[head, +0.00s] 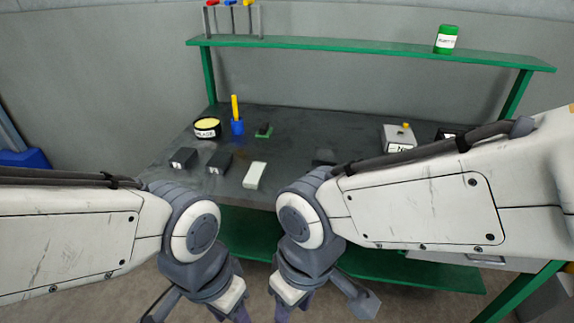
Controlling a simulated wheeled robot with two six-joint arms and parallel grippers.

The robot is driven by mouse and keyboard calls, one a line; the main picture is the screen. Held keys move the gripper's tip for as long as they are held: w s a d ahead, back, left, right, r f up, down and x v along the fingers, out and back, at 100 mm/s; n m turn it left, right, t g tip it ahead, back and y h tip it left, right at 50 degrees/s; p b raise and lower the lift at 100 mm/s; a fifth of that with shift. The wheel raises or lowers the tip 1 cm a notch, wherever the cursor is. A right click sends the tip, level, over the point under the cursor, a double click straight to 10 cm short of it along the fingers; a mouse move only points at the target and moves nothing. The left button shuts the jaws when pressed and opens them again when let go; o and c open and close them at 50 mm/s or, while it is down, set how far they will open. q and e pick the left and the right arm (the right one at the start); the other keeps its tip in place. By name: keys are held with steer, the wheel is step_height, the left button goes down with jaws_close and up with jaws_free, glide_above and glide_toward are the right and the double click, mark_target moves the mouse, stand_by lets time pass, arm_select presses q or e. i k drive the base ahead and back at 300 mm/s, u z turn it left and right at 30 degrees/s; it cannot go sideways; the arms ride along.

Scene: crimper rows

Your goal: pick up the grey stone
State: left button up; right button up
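A pale grey-white oblong block (254,175) lies near the front edge of the dark bench top; it is the nearest match to a grey stone, though I cannot confirm it is one. My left gripper (232,308) hangs low in front of the bench, at the bottom of the head view. My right gripper (287,304) hangs beside it, to its right. Both are below and in front of the bench edge, apart from the block. Their fingertips are cut off by the frame, so their opening is hidden.
Two dark blocks (183,158) (218,162) lie left of the pale one. Behind are a round tin (207,128), a blue cup (237,127) with a yellow stick, and a small green-based item (264,131). A grey box (398,138) stands right. A green shelf (330,47) spans above.

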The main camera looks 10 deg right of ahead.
mark_target(252, 181)
steer(key=z, duration=1)
steer(key=k, duration=1.25)
steer(key=z, duration=0.95)
steer(key=i, duration=1.1)
steer(key=u, duration=0.7)
steer(key=i, duration=1.35)
steer(key=u, duration=1.75)
steer(key=i, duration=0.7)
steer(key=u, duration=0.75)
